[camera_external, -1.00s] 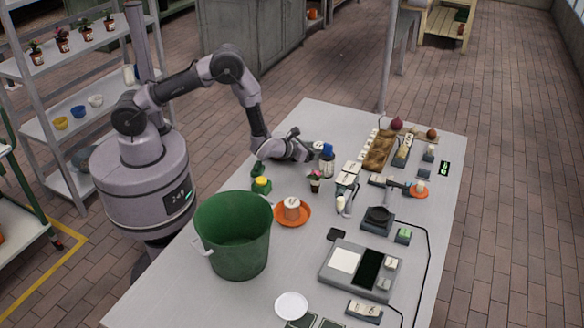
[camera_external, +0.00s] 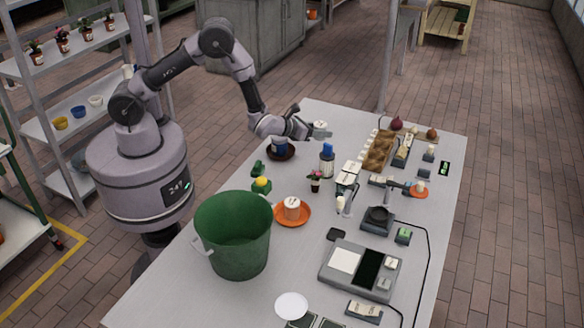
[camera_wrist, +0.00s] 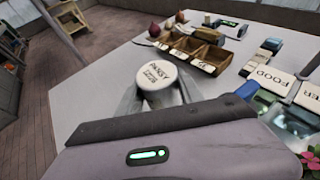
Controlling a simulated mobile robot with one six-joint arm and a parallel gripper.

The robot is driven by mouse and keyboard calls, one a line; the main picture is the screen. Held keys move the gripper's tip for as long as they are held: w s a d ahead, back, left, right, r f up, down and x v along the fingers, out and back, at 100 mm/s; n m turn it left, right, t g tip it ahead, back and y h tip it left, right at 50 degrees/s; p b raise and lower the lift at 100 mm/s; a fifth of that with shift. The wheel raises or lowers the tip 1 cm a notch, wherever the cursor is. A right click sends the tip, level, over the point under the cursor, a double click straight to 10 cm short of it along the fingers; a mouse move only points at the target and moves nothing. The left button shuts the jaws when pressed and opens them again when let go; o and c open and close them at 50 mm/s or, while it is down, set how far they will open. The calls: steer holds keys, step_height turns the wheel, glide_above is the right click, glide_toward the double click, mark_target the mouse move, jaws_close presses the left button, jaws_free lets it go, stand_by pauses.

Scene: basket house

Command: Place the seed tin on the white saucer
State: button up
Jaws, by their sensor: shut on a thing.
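My gripper (camera_external: 302,122) is shut on a white-lidded seed tin (camera_external: 320,129) near the far left end of the table. In the wrist view the tin's lid (camera_wrist: 158,77) sits between my two fingers (camera_wrist: 158,98). Its label seems to read "PANSY". The tin looks upright and appears raised above the table. The white saucer (camera_external: 291,306) lies empty at the near end of the table, far from my gripper.
A tall green bucket (camera_external: 234,238) stands between my gripper and the white saucer. An orange saucer (camera_external: 279,215) bears another white-topped tin (camera_external: 292,208). A blue-capped bottle (camera_external: 327,165) stands nearby.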

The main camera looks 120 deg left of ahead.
step_height(320, 180, up, 15)
steer(key=w+d+r, duration=0.4)
steer(key=w+d, duration=0.9)
steer(key=w, duration=0.1)
steer(key=m+t+h+b, duration=0.2)
steer(key=m+b, duration=0.1)
steer(key=b, duration=0.2)
glide_above(282, 302)
step_height(282, 302, down, 22)
steer(key=shift+r, duration=0.1)
step_height(282, 302, down, 5)
steer(key=shift+b, duration=0.65)
